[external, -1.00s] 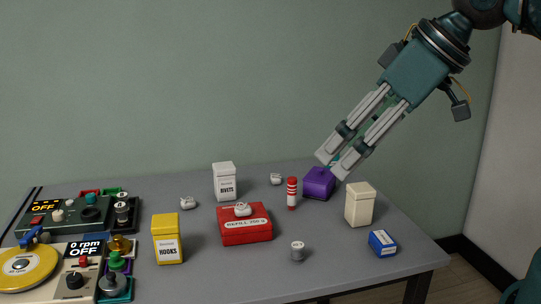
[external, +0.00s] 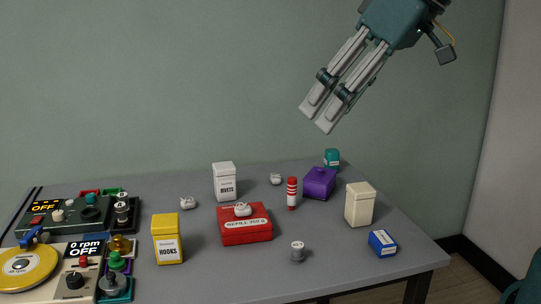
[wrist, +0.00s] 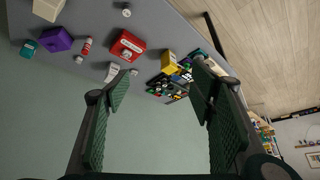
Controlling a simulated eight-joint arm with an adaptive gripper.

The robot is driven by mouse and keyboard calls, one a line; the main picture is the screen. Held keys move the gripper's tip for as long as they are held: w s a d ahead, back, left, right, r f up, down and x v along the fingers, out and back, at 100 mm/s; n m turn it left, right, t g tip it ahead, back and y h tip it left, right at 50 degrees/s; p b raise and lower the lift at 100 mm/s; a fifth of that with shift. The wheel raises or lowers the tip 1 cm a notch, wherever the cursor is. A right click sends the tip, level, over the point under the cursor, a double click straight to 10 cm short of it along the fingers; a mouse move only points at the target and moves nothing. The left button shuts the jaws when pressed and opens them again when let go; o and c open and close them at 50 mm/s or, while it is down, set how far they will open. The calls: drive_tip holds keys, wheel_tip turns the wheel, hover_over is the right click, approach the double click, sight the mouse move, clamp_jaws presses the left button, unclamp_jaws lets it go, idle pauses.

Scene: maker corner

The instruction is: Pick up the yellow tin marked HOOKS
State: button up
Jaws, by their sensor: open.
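The yellow tin (external: 167,240) stands upright on the grey table, left of the red box, with a white label reading HOOKS. It also shows in the wrist view (wrist: 169,61), small and between the finger directions. My gripper (external: 317,116) is open and empty, high above the back right of the table, far up and to the right of the tin. In the wrist view its two green-padded fingers (wrist: 163,90) are spread apart with nothing between them close by.
A red REFILL box (external: 245,232) and white RIVETS tin (external: 224,183) stand right of the yellow tin. Control panels (external: 75,278) lie close on its left. Purple box (external: 319,184), cream tin (external: 360,206) and blue box (external: 383,243) stand further right.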

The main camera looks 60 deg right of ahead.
drive_tip(key=w+r+m+g, duration=0.2)
drive_tip(key=w+r, duration=0.2)
drive_tip(key=w, duration=0.4)
drive_tip(key=m+g, duration=0.5)
drive_tip(key=m, duration=0.2)
hover_over(165, 220)
wheel_tip(165, 220, down, 6)
wheel_tip(165, 220, down, 28)
drive_tip(key=shift+s+f, duration=0.1)
drive_tip(key=shift+f, duration=0.15)
drive_tip(key=shift+f, duration=1.3)
drive_tip(key=shift+f+b, duration=0.5)
drive_tip(key=shift+f, duration=2.1)
